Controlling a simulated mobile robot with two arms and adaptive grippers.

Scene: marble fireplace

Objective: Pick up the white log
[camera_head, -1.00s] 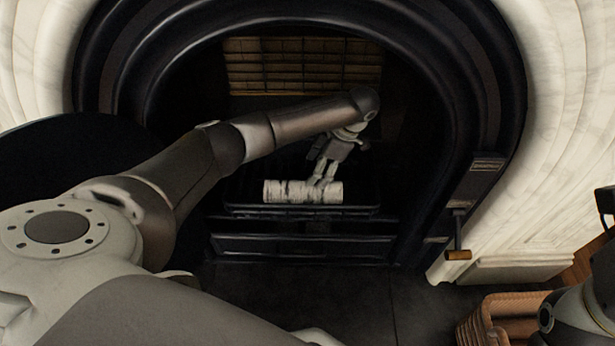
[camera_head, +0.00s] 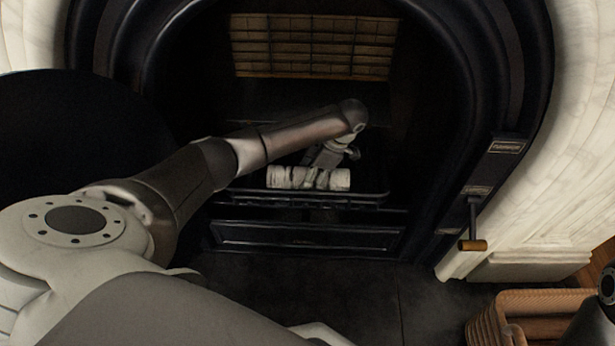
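The white log (camera_head: 287,177) has dark birch-like marks. It lies level across the black grate (camera_head: 240,197) inside the fireplace. My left arm reaches in from the left, and my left gripper (camera_head: 321,180) points down at the right half of the log. Its fingers overlap the log's front in this view. I cannot tell whether they are closed on it. My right gripper is not in view; only a piece of an arm shows at the lower right edge.
A black arched surround (camera_head: 520,90) and pale marble (camera_head: 590,150) frame the opening. A handle with a wooden grip (camera_head: 472,245) hangs at the right. A wicker basket (camera_head: 487,325) stands at the lower right. The dark hearth floor (camera_head: 350,285) is clear.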

